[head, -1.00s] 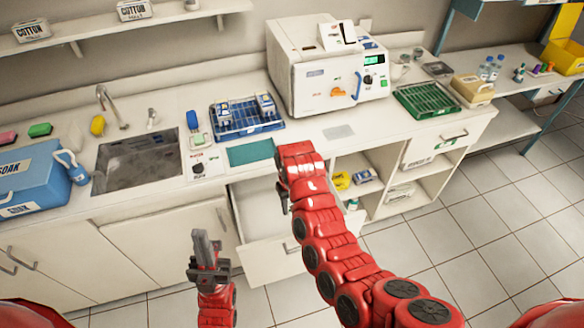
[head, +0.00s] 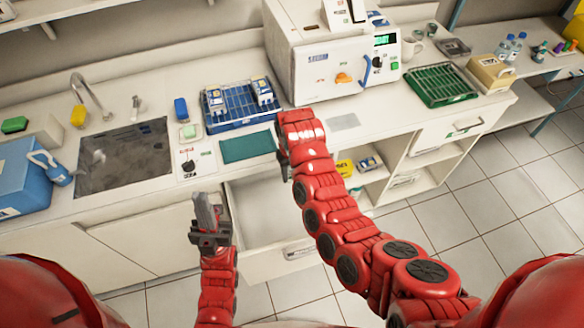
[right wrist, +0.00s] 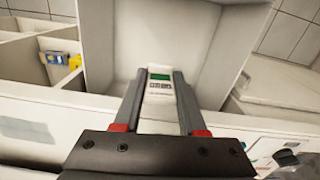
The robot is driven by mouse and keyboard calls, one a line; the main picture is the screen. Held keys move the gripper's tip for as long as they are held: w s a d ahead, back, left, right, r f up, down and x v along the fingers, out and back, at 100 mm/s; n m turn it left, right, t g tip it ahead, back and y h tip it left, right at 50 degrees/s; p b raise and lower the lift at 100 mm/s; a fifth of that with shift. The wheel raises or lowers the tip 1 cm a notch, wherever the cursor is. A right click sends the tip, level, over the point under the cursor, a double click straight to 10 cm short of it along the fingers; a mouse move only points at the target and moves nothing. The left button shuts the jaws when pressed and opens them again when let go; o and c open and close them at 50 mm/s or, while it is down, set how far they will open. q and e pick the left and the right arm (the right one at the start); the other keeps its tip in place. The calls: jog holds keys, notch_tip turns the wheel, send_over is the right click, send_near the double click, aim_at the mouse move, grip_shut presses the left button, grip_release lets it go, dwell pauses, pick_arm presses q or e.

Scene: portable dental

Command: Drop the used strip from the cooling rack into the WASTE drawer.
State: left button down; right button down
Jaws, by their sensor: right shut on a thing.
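My right gripper (right wrist: 158,82) is shut on a small white strip with a green patch and dark print, the used strip (right wrist: 160,92), in the right wrist view. Behind the strip is the pale inside of an open drawer (right wrist: 203,50). In the head view the open drawer (head: 258,212) is below the counter, and my right gripper (head: 285,168) is by its right side, mostly hidden by my arm. No WASTE label is readable. My left gripper (head: 209,216) is in front of the drawer's left side, with its finger gap unclear. The green rack (head: 440,84) looks empty.
A blue rack (head: 232,121) with blue-and-white packs stands on the counter, left of the white steriliser (head: 330,55). A teal mat (head: 247,147) lies above the drawer. Open shelves (head: 400,182) are to the right, a sink (head: 122,155) to the left.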

aim_at(292, 180)
notch_tip(292, 180, down, 4)
jog(key=shift+w+f+b, duration=0.1)
jog(key=shift+f+b, duration=0.1)
jog(key=shift+b, duration=0.7)
jog(key=shift+c, duration=1.9)
grip_release()
jog(key=shift+w, duration=0.1)
jog(key=shift+r, duration=0.3)
notch_tip(292, 180, up, 5)
jog(key=shift+f+b, duration=0.1)
jog(key=shift+b, duration=0.45)
notch_tip(292, 180, up, 11)
jog(key=p, duration=0.4)
jog(key=shift+f, duration=0.2)
jog(key=shift+r, duration=0.7)
